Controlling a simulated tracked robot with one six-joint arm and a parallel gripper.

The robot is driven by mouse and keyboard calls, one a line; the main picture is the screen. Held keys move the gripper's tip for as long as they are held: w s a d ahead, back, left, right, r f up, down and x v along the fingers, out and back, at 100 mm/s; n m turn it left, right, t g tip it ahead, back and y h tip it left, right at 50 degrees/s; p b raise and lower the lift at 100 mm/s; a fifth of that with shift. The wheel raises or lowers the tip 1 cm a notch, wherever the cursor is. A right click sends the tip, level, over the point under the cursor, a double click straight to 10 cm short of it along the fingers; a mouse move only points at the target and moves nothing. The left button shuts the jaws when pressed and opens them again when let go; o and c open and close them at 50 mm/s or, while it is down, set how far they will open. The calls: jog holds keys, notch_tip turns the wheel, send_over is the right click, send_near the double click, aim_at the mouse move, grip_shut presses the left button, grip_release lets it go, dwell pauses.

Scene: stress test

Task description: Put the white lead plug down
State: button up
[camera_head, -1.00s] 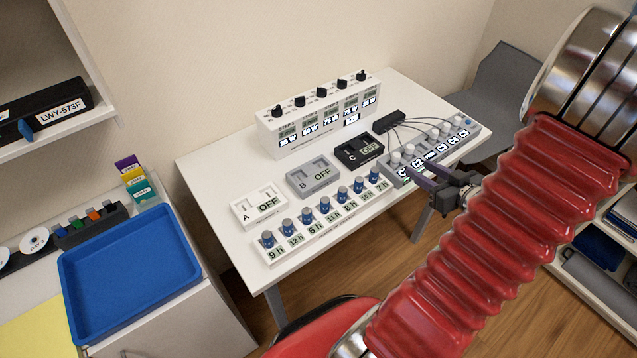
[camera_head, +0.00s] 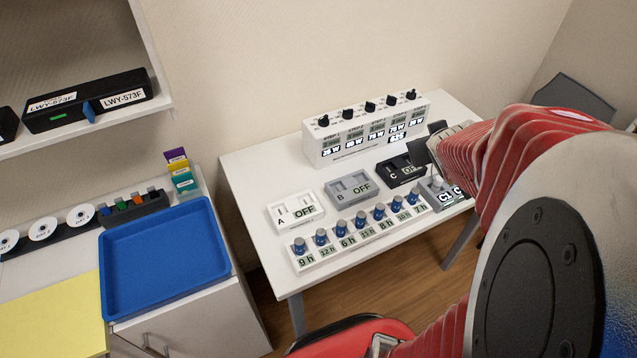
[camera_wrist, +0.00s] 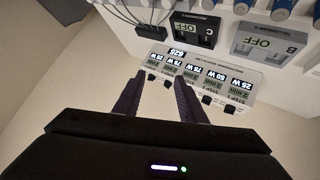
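My gripper (camera_head: 430,142) is above the back right of the white desk, near the black recorder C (camera_head: 402,171). I cannot tell which plug is the task's one. Dark leads and a black lead box (camera_wrist: 150,29) show at the wrist view's upper left.
The white step unit (camera_head: 366,130) with black knobs stands at the desk's back. Recorders A (camera_head: 295,211) and B (camera_head: 351,189) lie before it. A row of blue-capped holders (camera_head: 360,239) lines the front. A blue tray (camera_head: 164,256) is on the left cabinet.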

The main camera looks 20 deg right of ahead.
jog(key=s+a+r+g+y, duration=0.1)
jog(key=s+a+y, duration=0.1)
jog(key=a, duration=0.8)
jog(key=s+a+r+n+g+y, duration=0.1)
jog(key=s+a, duration=0.4)
jog(key=a, duration=0.5)
jog(key=s+a+r+g+y, duration=0.1)
jog(key=s+a+r+y, duration=0.1)
jog(key=a, duration=0.8)
jog(key=shift+s+a+y, duration=0.15)
jog(key=shift+s+y, duration=0.45)
jog(key=shift+s, duration=0.6)
